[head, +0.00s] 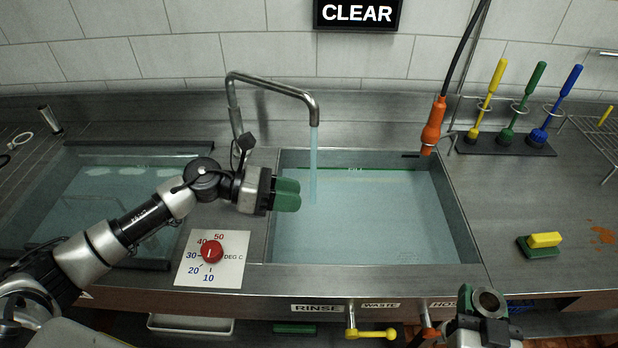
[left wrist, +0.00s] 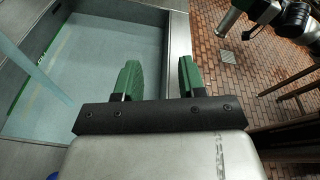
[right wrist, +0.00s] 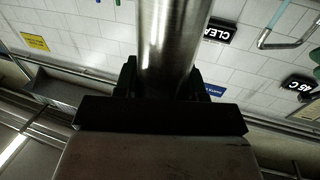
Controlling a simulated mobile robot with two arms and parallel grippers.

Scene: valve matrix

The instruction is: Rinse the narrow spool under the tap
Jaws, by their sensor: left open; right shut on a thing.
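My right gripper (head: 483,303) is shut on a shiny metal tube-shaped spool (right wrist: 167,35), low in front of the counter's front edge, right of the sink. The spool's round open end (head: 489,301) faces up in the head view, and its side shows in the left wrist view (left wrist: 230,18). I cannot tell its width against other spools. The tap (head: 280,84) runs a stream of water (head: 313,165) into the sink basin (head: 460,220). My left gripper (head: 287,195), with green fingers, is open and empty beside the stream, over the basin's left side; its finger gap shows in the left wrist view (left wrist: 158,80).
A red temperature dial (head: 212,251) is left of the basin. A yellow valve handle (head: 371,334) is below it. An orange hose nozzle (head: 433,125) hangs behind. Brushes (head: 511,105) and a yellow-green sponge (head: 543,242) are right. A covered tank (head: 110,200) and another metal cylinder (head: 49,119) are left.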

